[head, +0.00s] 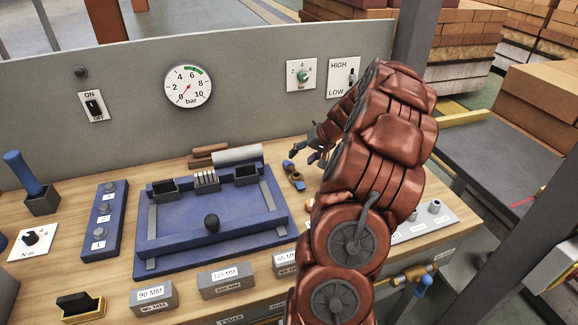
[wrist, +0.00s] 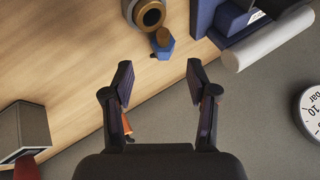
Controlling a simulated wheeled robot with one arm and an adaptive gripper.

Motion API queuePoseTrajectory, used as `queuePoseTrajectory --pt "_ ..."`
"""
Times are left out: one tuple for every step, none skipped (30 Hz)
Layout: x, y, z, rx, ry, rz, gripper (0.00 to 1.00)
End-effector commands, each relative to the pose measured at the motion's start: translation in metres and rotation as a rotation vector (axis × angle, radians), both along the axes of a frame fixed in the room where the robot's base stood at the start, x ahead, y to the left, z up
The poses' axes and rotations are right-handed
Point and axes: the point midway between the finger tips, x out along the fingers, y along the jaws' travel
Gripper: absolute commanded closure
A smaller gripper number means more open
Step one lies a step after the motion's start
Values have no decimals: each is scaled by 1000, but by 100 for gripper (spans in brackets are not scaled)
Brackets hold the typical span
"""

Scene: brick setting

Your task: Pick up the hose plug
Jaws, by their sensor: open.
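A small brass-and-blue fitting, which looks like the hose plug (head: 293,174), lies on the wooden bench right of the blue fixture. In the wrist view its blue part (wrist: 163,44) and a round grey-and-brass end (wrist: 150,13) show near the top, beyond my fingertips. My gripper (head: 304,154) is open and empty, just right of and above the fitting in the head view. In the wrist view its two fingers (wrist: 160,68) stand wide apart with bench and grey panel between them. I cannot tell the exact gap to the fitting.
The blue fixture (head: 219,228) and a pale roller (head: 237,155) lie left of the fitting. A grey back panel (head: 240,95) with a pressure gauge (head: 188,86) rises behind. Labelled blocks (head: 225,281) line the front. My arm hides part of the bench's right side.

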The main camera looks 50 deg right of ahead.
Motion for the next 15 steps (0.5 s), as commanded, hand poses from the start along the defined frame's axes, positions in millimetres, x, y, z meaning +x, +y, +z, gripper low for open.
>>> queuePoseTrajectory --pt "3 1 -3 2 1 0 42" --pt "4 1 -4 1 1 0 42" --pt "5 1 -6 0 1 -1 42" --pt "6 1 -6 -1 0 -2 42" --pt "7 1 -7 -2 -1 -1 42" --pt "8 2 -8 -1 0 -1 42" --pt "9 2 -10 -1 0 -1 42" --pt "11 3 -11 -1 1 0 42" --pt "13 4 -14 1 1 0 42" --pt "16 5 -17 3 1 1 42" --pt "18 6 -19 3 2 1 42" --pt "21 8 -23 4 2 3 42" --pt "23 8 -26 4 4 2 42" --pt "26 9 -30 4 3 1 42" --pt "28 8 -35 3 3 0 42"
